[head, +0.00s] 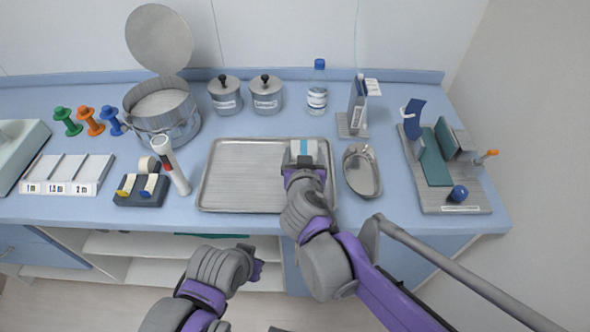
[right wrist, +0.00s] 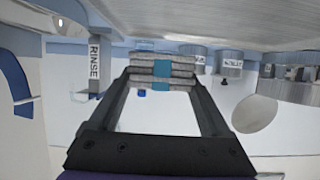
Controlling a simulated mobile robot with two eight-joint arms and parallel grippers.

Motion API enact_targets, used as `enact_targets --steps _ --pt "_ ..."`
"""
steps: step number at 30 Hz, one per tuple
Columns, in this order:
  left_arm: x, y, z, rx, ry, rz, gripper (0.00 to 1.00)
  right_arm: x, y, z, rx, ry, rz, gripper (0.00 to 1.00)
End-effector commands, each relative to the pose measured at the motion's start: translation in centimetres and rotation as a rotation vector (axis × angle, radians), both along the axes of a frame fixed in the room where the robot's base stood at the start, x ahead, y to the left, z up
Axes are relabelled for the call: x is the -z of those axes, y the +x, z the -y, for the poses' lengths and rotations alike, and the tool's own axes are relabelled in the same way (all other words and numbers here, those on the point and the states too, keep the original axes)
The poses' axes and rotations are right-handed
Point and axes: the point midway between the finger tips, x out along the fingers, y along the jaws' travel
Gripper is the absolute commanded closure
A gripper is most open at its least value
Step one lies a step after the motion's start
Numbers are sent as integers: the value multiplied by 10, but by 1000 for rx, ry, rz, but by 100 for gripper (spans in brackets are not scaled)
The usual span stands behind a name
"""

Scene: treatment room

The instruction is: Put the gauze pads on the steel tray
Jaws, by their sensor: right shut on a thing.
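The gauze pads (head: 296,149) are a white stack with a teal band, above the right part of the steel tray in the head view. My right gripper (head: 303,164) is shut on them. In the right wrist view the stack (right wrist: 147,70) sits between the two dark fingers. The steel tray (head: 240,175) is a flat rimmed rectangle on the blue counter, otherwise empty. I cannot tell whether the pads touch it. My left gripper (head: 256,268) hangs in front of the counter, low in the head view; its fingers are not clear.
A kidney dish (head: 362,172) lies close right of the tray. A white-and-red cylinder (head: 170,166) and a dark block (head: 140,191) stand left. A board with tools (head: 463,193) is far right.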

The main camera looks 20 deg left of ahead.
Motion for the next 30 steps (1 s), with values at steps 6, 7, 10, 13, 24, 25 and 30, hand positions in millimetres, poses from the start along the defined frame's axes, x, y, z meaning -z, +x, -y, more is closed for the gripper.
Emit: enact_targets --steps 6,7,10,13,24,25,30 --pt "5 0 0 0 0 -1 100 21 0 0 1 0 0 71" --pt "5 0 0 0 0 -2 100 24 0 0 1 0 0 71" --pt "9 -1 0 0 0 -3 100 38 0 0 1 0 -1 71" --pt "12 -1 0 0 0 -4 100 52 0 0 1 -1 -1 71" --pt "14 -1 0 0 0 -4 100 57 0 1 1 0 0 71" --pt "14 -1 0 0 0 -4 100 58 0 1 1 0 0 71" --pt "13 -1 0 0 0 -4 100 57 0 1 1 0 0 0"
